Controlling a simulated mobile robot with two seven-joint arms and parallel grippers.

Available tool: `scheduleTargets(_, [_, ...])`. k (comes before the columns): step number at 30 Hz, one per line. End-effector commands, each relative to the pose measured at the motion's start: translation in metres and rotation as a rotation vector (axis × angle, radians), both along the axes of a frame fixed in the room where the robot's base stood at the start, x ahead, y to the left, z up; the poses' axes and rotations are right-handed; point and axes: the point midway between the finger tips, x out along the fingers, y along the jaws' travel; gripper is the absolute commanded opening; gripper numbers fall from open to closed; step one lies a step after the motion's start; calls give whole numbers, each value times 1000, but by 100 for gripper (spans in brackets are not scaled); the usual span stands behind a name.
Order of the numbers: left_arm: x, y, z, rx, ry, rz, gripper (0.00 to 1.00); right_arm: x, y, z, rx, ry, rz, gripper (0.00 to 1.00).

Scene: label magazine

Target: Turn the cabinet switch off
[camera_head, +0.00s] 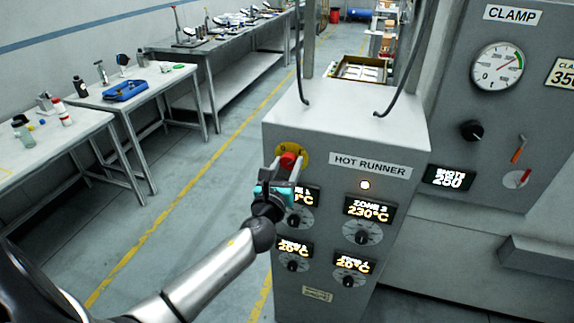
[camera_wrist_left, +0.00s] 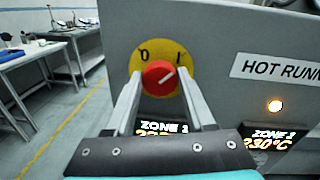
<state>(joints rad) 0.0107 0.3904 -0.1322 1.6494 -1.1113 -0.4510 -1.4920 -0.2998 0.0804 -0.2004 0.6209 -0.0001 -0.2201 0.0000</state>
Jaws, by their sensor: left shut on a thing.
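The hot runner cabinet (camera_head: 283,118) stands in front of me in the head view. Its switch is a red knob (camera_head: 287,161) on a round yellow plate (camera_head: 303,150). In the left wrist view the red knob (camera_wrist_left: 159,77) has a white line slanting up to the right, toward the "I" mark; the "0" mark is at upper left. My left gripper (camera_wrist_left: 160,82) has one finger on each side of the knob and is shut on it. A lamp (camera_head: 365,185) on the cabinet is lit. My right gripper is not in view.
A clamp panel (camera_head: 465,100) with a gauge stands at right. Workbenches (camera_head: 130,95) line the left; the floor between is clear.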

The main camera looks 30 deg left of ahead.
Motion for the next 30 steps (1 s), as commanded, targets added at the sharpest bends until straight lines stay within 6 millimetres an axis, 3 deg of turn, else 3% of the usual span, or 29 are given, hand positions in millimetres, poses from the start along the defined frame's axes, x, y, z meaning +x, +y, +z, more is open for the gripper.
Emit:
scheduleTargets(6, [0, 0, 0, 0, 0, 0, 0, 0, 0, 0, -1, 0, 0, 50])
scheduleTargets(17, [0, 0, 0, -61, -15, 2, 0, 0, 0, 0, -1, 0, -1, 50])
scheduleTargets(30, [0, 2, 1, -404, -98, 2, 0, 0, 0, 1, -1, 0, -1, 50])
